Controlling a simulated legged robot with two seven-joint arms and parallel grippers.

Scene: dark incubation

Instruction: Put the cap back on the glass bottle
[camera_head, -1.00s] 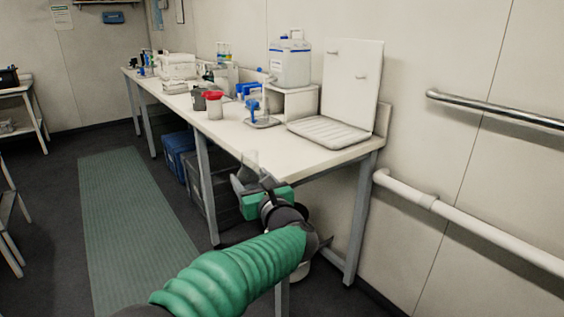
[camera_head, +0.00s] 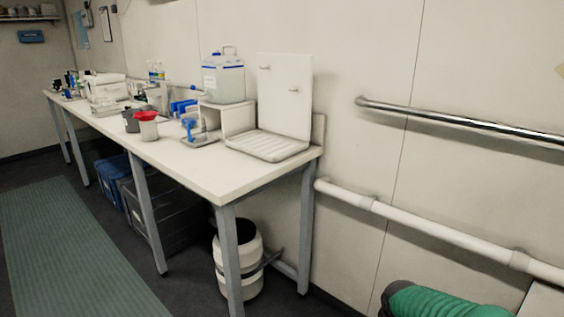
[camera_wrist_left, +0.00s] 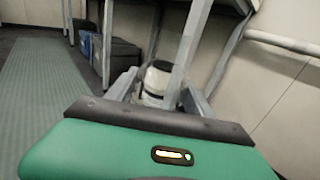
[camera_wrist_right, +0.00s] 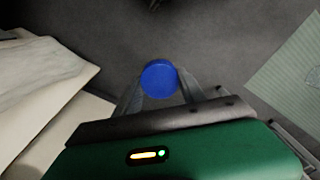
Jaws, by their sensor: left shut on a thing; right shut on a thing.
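The blue round cap (camera_wrist_right: 159,79) is between the fingers of my right gripper (camera_wrist_right: 161,90), which is shut on it above the dark floor. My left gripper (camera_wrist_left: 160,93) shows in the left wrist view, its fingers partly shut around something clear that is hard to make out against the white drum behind. In the earlier head view a gripper holds a clear glass bottle near the bench's front end. The bottle is not visible in the head view now. Neither gripper shows in the head view.
The white bench (camera_head: 205,178) runs along the wall, its near end bare. A white drum (camera_head: 238,265) stands beneath. A metal rail (camera_head: 450,118) is on the wall.

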